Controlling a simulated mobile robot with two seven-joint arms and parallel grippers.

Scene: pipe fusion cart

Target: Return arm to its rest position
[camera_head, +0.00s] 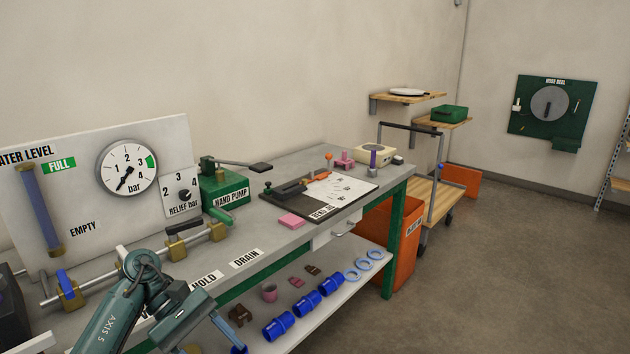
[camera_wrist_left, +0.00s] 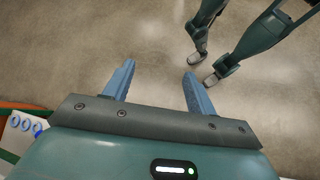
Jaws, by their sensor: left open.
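My left arm (camera_head: 150,285) comes in at the bottom left of the head view, bent at a joint in front of the bench's front edge. My right gripper cannot be made out in either view.
The grey bench (camera_head: 228,285) carries a green hand pump (camera_head: 222,188) and a gauge panel (camera_head: 75,200). Its lower shelf (camera_head: 310,328) holds blue couplings and rings. An orange bin (camera_head: 402,245) and a wooden cart (camera_head: 428,200) stand beyond. Open floor (camera_head: 500,270) lies at right.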

